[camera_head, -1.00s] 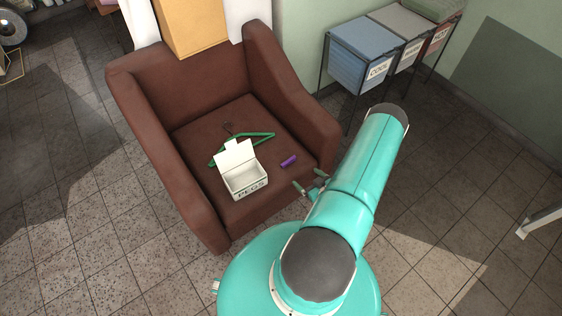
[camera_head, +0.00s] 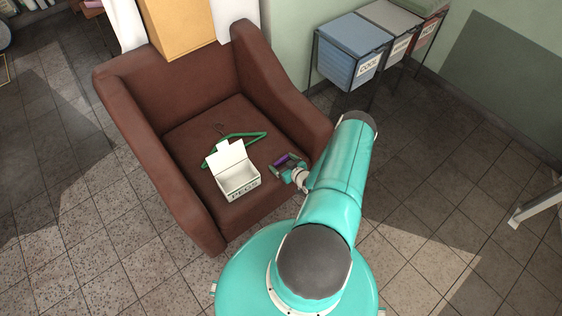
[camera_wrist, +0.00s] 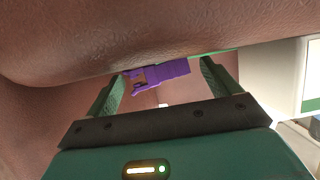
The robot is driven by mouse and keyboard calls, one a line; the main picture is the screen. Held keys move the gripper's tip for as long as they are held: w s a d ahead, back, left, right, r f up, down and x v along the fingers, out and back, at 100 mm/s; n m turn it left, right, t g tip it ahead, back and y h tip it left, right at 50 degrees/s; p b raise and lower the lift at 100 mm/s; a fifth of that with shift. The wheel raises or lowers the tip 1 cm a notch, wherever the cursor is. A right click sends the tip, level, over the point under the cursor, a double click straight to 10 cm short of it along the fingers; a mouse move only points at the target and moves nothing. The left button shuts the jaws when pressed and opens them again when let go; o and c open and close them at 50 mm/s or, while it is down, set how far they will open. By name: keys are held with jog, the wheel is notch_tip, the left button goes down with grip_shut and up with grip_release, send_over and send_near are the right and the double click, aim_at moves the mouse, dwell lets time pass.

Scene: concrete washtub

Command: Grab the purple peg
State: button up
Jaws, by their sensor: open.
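The purple peg (camera_head: 281,160) lies on the brown armchair (camera_head: 185,128) seat, right of the white box marked PEGS (camera_head: 238,183). My gripper (camera_head: 285,163) is open at the front right of the seat, and its two fingers show on either side of the peg. In the wrist view the peg (camera_wrist: 158,73) lies crosswise between and just beyond the green fingers of my gripper (camera_wrist: 163,85). Whether either finger touches the peg I cannot tell.
A green hanger (camera_head: 236,144) lies on the seat behind the box. The armchair's right armrest (camera_head: 285,85) rises close to my gripper. Labelled bins (camera_head: 352,50) stand against the wall at the back right. Tiled floor is open at the left.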

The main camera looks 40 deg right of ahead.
jog(key=c, duration=0.9)
jog(key=shift+w+r, duration=0.1)
jog(key=shift+r, duration=0.05)
